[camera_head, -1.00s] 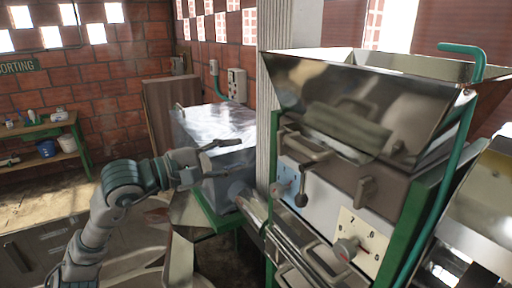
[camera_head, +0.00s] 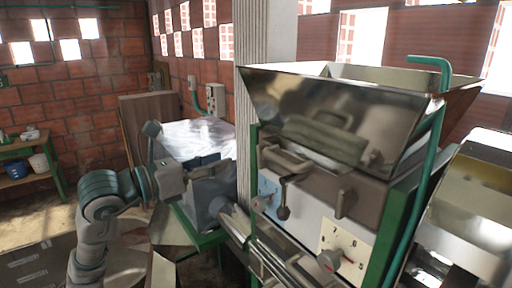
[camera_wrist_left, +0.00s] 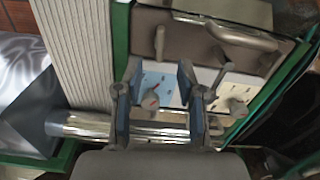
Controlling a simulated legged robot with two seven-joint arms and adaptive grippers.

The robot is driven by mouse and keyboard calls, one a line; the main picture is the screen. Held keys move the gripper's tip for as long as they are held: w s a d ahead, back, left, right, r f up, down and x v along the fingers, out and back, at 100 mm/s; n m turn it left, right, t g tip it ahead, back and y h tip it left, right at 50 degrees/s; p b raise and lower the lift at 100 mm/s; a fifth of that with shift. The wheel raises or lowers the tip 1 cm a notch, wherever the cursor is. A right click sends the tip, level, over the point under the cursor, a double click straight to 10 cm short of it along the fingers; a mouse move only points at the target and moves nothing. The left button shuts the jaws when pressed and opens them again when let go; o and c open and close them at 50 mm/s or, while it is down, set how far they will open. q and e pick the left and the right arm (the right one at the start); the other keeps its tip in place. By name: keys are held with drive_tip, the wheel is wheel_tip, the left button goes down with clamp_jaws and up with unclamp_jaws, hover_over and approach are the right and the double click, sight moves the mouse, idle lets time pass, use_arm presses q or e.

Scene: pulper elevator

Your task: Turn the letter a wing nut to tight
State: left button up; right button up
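The pulper's front panel carries a small blue plate (camera_head: 268,190) with a knob (camera_head: 262,203) at its lower left, which I take as the letter a wing nut; its letters are too small to read. In the left wrist view the blue plate (camera_wrist_left: 165,84) and its red-marked knob (camera_wrist_left: 151,100) show between the fingers. My left gripper (camera_head: 185,150) is left of the panel. In the left wrist view the left gripper (camera_wrist_left: 158,72) is open and empty, its two fingers apart and pointing at the panel. Contact with the knob is not visible. My right gripper is not in view.
A numbered cream plate (camera_head: 345,240) with a red-marked knob (camera_head: 328,260) sits lower right. A dark lever (camera_head: 283,208) hangs beside the blue plate. A metal hopper (camera_head: 345,115), a pale column (camera_head: 262,45) and a shiny pipe (camera_wrist_left: 90,125) are close by. Green frame bars edge the machine.

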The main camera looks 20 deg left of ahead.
sight(257, 151)
use_arm(q)
drive_tip(key=p+x, duration=0.2)
drive_tip(key=x, duration=0.7)
drive_tip(key=shift+w+d, duration=0.25)
drive_tip(key=shift+w, duration=0.1)
drive_tip(key=shift+w+d, duration=0.2)
drive_tip(key=shift+w, duration=0.1)
drive_tip(key=shift+s, duration=0.1)
clamp_jaws()
